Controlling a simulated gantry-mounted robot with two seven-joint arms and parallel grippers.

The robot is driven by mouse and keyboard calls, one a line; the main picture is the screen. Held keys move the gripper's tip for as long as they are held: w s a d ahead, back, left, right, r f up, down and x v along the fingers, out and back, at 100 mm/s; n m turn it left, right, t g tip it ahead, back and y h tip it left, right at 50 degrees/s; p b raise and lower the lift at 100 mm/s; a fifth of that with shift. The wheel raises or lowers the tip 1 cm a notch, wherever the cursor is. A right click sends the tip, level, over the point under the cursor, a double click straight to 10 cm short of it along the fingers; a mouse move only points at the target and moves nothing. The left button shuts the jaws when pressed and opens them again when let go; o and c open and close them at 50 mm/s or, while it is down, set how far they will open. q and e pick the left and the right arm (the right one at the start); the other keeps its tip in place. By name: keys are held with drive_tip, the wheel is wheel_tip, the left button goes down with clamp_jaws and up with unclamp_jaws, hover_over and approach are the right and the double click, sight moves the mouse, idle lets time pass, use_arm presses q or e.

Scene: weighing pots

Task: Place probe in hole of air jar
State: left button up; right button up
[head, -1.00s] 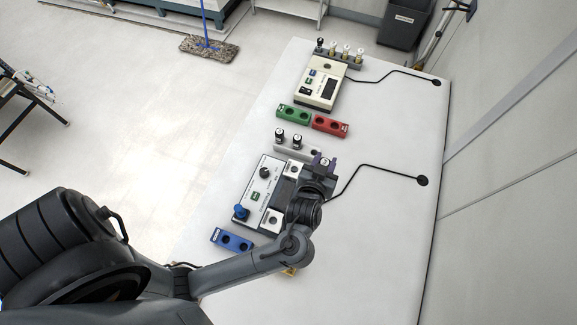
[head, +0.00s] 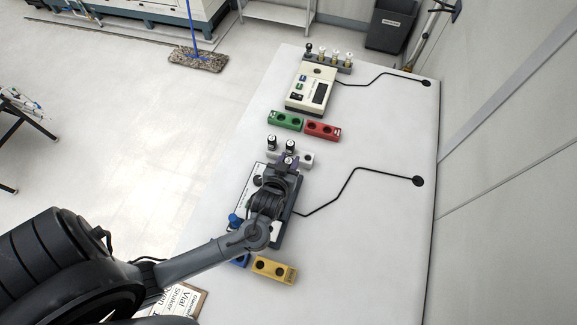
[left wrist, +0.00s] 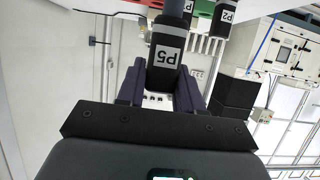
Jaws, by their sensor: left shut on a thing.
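My left gripper (head: 286,162) is over the upper part of the nearer white device (head: 252,187), by the small white rack (head: 306,158). In the left wrist view its dark purple fingers (left wrist: 160,88) are shut on a black cylinder marked P5 (left wrist: 165,55), apparently the probe. In the head view two black-capped cylinders (head: 272,143) stand near the rack. I cannot tell which thing is the air jar. My right gripper is out of view.
Green (head: 285,120), red (head: 322,130), yellow (head: 273,269) and blue (head: 241,261) two-hole blocks lie on the white table (head: 375,140). A second device (head: 310,92) and a vial rack (head: 329,63) stand farther back. Black cables run right. The table's right side is mostly clear.

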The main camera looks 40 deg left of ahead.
use_arm(q)
drive_tip(key=shift+f, duration=1.9)
drive_tip(key=shift+f, duration=0.15)
drive_tip(key=o, duration=1)
drive_tip(key=shift+o, duration=0.2)
